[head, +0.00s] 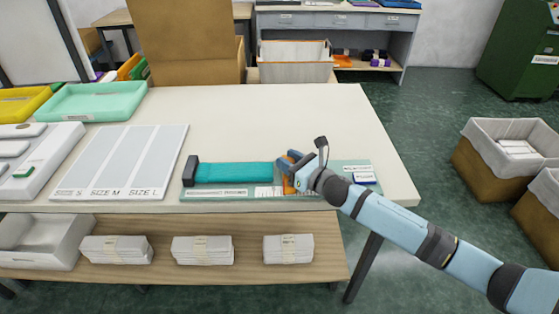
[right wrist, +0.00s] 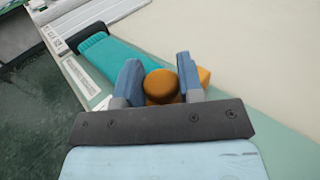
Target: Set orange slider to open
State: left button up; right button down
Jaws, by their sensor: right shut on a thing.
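The orange slider (head: 288,186) sits at the right end of the teal knitted strip (head: 233,172) on a pale green board (head: 222,198). In the right wrist view, its round orange knob (right wrist: 161,86) is between the two blue fingers. My right gripper (head: 290,163) is shut on the orange slider, reaching in from the right. The fingers hide part of the slider in the head view. The strip runs left from the slider to a dark end block (head: 190,171). My left gripper is in neither view.
A grey size sheet (head: 131,160) lies left of the board. A green tray (head: 97,101) and a yellow tray (head: 22,103) stand at the back left. The tabletop behind the board is clear.

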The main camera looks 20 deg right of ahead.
jog(key=d, duration=0.2)
jog(key=s+d, duration=0.1)
jog(key=d, duration=0.1)
jog(key=s+d, duration=0.1)
jog(key=d, duration=0.2)
jog(key=shift+b, duration=0.3)
jog(key=shift+a, duration=0.1)
jog(key=c, duration=0.8)
grip_release()
jog(key=shift+s, duration=0.1)
jog(key=b+v, duration=0.1)
jog(key=v, duration=1.2)
jog(key=shift+s, duration=0.25)
jog(key=shift+o, duration=0.3)
jog(key=shift+r, duration=0.15)
